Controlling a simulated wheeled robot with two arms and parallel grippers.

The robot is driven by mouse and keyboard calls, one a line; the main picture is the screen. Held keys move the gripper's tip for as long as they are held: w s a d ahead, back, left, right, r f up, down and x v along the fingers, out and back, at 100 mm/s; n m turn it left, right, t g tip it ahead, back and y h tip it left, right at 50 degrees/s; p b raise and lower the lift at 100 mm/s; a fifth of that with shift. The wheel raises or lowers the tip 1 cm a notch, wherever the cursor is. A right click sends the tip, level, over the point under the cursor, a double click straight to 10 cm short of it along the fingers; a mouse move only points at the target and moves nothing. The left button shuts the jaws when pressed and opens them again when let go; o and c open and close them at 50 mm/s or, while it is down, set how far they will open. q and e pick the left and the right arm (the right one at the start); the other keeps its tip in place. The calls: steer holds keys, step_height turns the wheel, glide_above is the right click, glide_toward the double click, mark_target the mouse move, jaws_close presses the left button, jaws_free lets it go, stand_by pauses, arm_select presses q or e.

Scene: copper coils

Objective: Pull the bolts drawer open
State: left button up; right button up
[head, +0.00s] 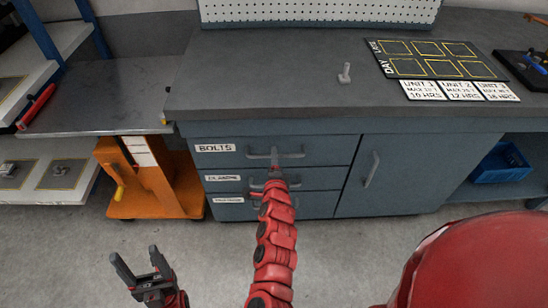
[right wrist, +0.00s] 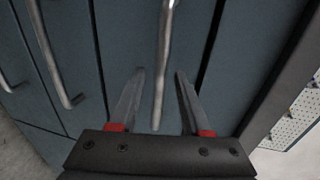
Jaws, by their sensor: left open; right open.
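The bolts drawer (head: 228,158) is the top one in the blue-grey cabinet, marked by a white BOLTS label (head: 215,147). It looks closed, flush with the cabinet front. Its bar handle (head: 258,155) also shows in the right wrist view (right wrist: 165,60). My right gripper (head: 275,157) is at this handle. In the right wrist view its open fingers (right wrist: 158,90) stand either side of the bar, with visible gaps, not gripping it. My left gripper (head: 138,268) is open and empty above the floor at lower left. The right fingertips are partly hidden in the head view.
Two more drawers with handles lie below, the second (head: 228,181) close under my right arm. A cabinet door (head: 410,170) is to the right. The worktop (head: 290,70) overhangs the drawers. An orange cart (head: 150,190) stands at left. The floor in front is clear.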

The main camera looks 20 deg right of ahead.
steer(key=shift+x, duration=0.9)
jaws_close()
stand_by(0.9)
